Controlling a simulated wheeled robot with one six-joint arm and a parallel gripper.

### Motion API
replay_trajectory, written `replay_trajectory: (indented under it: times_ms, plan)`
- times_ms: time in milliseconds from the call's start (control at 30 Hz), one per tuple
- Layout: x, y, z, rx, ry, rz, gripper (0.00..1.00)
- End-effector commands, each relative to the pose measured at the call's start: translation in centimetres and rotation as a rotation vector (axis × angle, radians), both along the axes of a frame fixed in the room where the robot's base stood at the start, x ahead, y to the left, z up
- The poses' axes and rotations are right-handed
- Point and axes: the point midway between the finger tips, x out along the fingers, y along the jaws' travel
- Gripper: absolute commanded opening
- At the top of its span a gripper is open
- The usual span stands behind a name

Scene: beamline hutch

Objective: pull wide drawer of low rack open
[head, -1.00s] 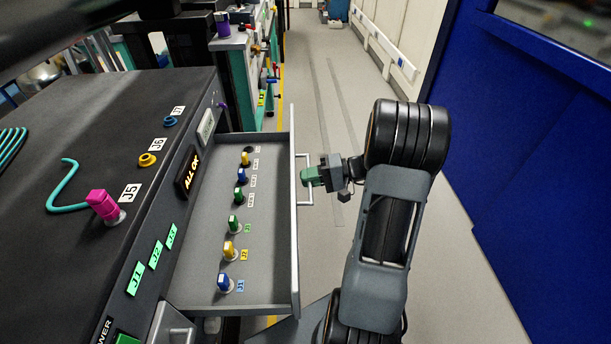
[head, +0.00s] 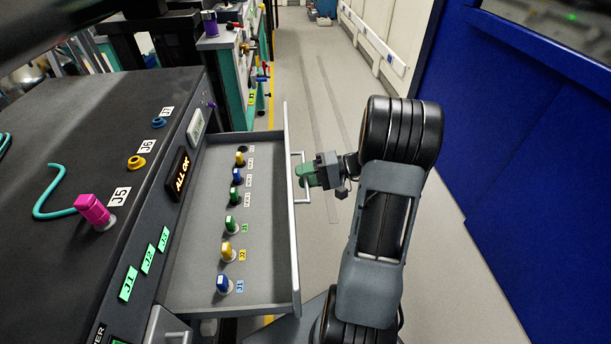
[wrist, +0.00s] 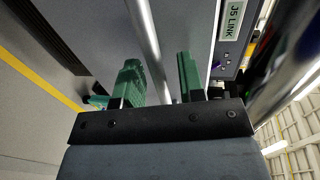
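The wide drawer (head: 262,272) of the low rack stands well out of the dark cabinet (head: 85,150), showing its grey inside. Its front carries a pale bar handle (head: 306,192). My gripper (head: 307,175) is at this handle, outside the drawer front. In the wrist view the handle bar (wrist: 144,35) runs between the two green fingers of my gripper (wrist: 162,75). The fingers look open around the bar. Whether the left finger touches it I cannot tell.
Several coloured plugs (head: 231,223) stand in a row in the drawer. A magenta plug (head: 93,209) and a teal cable (head: 45,195) are on the cabinet top. A blue wall (head: 530,150) bounds the right side.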

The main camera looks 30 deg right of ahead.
Motion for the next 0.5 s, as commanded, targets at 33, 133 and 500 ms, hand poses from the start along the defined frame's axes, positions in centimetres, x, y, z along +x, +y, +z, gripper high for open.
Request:
replay_trajectory:
  times_ms: [33, 133, 500]
  plan:
    - [0.0, -0.1, 0.0, 0.0, 0.0, -0.001, 0.36]
    - [-0.3, -0.8, 0.2, 0.0, -0.001, -0.004, 0.36]
    - [-3.2, -7.1, 1.7, 0.0, -0.001, -0.004, 0.36]
